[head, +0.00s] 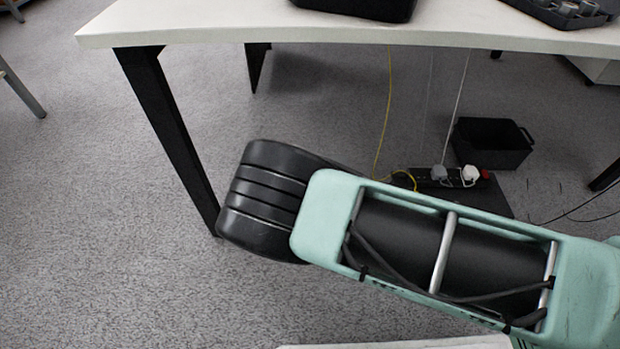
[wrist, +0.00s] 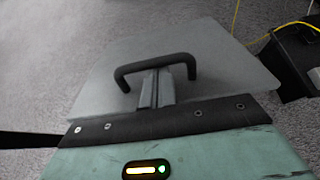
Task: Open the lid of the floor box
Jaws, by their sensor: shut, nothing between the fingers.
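In the wrist view a flat, pale grey lid (wrist: 95,80) fills the middle of the picture, with a black arched handle (wrist: 183,62) on it. My gripper (wrist: 156,80) is shut and empty. Its fingertips are at the handle, just below its crossbar and between its two legs; I cannot tell whether they touch it. The near part of the lid is hidden behind my gripper's dark front edge and green body. I cannot tell whether the lid is raised. In the head view my arm hides the lid's handle and my fingertips.
A white table (head: 200,25) stands above, with a black leg (head: 165,130) left of my arm. A power strip (head: 445,177) with plugs, a yellow cable (head: 385,120) and a black bin (head: 492,143) are under it. Open floor (head: 90,240) lies left.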

